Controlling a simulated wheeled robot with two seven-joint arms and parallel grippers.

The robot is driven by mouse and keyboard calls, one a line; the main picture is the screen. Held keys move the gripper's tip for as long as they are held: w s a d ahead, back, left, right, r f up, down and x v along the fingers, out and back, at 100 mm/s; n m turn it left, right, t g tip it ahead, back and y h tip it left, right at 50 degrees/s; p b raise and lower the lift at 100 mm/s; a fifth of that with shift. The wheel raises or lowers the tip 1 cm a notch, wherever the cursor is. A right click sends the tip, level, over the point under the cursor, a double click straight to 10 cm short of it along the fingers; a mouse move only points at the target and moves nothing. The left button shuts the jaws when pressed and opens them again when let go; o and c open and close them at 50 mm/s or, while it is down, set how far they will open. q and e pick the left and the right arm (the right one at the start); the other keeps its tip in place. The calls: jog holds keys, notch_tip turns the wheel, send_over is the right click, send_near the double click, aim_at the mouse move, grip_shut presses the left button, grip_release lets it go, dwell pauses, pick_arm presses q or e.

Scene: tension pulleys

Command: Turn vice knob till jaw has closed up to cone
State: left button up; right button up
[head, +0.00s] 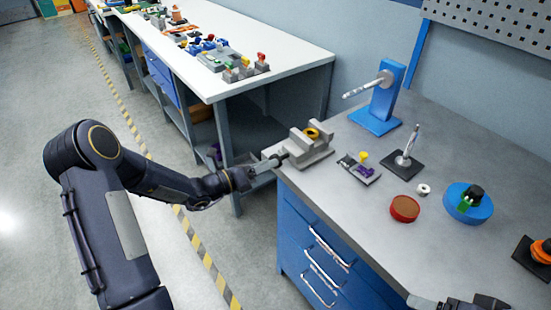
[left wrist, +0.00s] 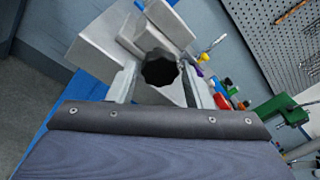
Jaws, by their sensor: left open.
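The grey vice (head: 312,154) stands at the left corner of the workbench. A yellow-orange piece (head: 312,134), seemingly the cone, sits at its jaws; I cannot tell whether the moving jaw touches it. The vice's dark, lobed knob (left wrist: 160,68) faces my left gripper (head: 268,164). In the left wrist view the left gripper (left wrist: 161,87) is open, with one finger on each side of the knob; contact is not clear. The grey vice body (left wrist: 112,42) shows behind the knob. Part of my right gripper (head: 478,302) shows at the bottom edge, its fingers unclear.
A blue stand (head: 385,100) with a rod, a small grey fixture (head: 358,168), a black-based peg (head: 404,160), a red-brown disc (head: 405,208), a white ring (head: 423,189) and a blue round base (head: 468,203) stand right of the vice. Clear bench lies in front.

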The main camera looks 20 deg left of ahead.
aim_at(280, 159)
pick_arm(q)
jog(key=shift+x, duration=1.85)
jog(key=c, duration=0.7)
jog(key=shift+f+m+b, duration=0.15)
jog(key=shift+m+b, duration=0.75)
jog(key=m+b, duration=0.4)
jog(key=b, duration=0.2)
jog(key=m+y+b, duration=0.1)
jog(key=m+b, duration=0.4)
jog(key=b, duration=0.2)
jog(key=shift+s+d+f, duration=0.15)
jog(key=shift+m+b, duration=0.9)
jog(key=shift+b, duration=0.25)
